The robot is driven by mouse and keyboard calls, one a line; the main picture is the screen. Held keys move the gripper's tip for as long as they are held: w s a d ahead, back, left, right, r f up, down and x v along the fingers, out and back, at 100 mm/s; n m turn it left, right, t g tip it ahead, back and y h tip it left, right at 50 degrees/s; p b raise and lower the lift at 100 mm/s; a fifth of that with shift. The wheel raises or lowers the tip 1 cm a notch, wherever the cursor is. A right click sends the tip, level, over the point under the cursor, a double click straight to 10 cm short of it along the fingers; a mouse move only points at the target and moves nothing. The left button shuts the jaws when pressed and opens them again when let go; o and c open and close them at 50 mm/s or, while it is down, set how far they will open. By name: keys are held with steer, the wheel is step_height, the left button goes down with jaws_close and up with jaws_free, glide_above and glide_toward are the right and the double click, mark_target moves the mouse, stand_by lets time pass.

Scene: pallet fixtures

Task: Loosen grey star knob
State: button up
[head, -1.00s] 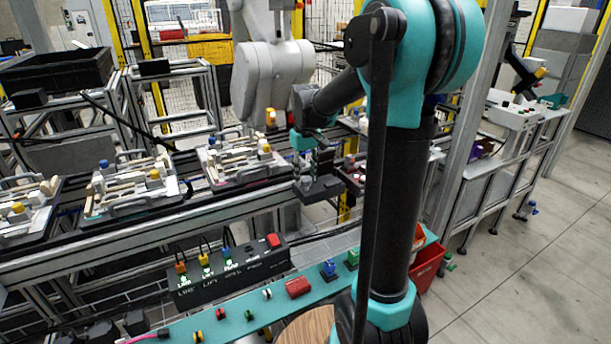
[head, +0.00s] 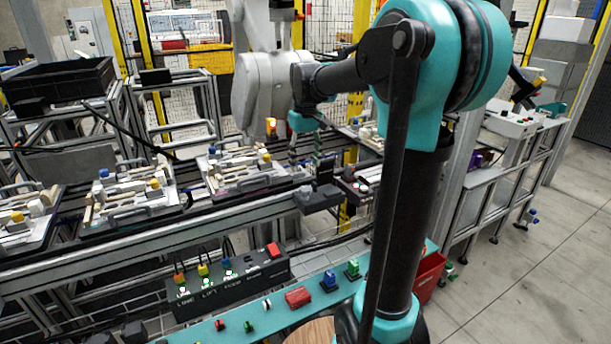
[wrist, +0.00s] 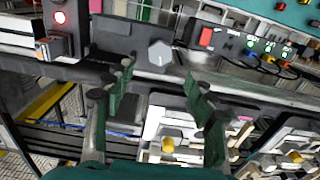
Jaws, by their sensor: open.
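The grey star knob (wrist: 160,52) shows in the wrist view on the face of a dark block (wrist: 120,38), near the top middle. My gripper (wrist: 160,78) is open, with one green finger on each side of the picture. The knob appears between and beyond the fingertips, and nothing is between the fingers. In the head view my gripper (head: 305,148) points down above the dark block (head: 320,198) at the rail's front edge.
Pallet fixtures (head: 128,207) with yellow and blue knobs stand along the conveyor to the left. A black control box (head: 225,280) with switches and a red button sits in front.

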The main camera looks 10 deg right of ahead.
steer(key=shift+r, duration=1.7)
steer(key=shift+f, duration=0.1)
steer(key=s+d+f+m+t, duration=0.1)
steer(key=s+d+f+t, duration=0.1)
steer(key=s+f, duration=0.9)
steer(key=s+d+f+m+t, duration=0.2)
steer(key=s+f, duration=0.8)
steer(key=f, duration=0.3)
steer(key=shift+s+m, duration=0.3)
steer(key=shift+s, duration=0.1)
steer(key=shift+d+r, duration=0.1)
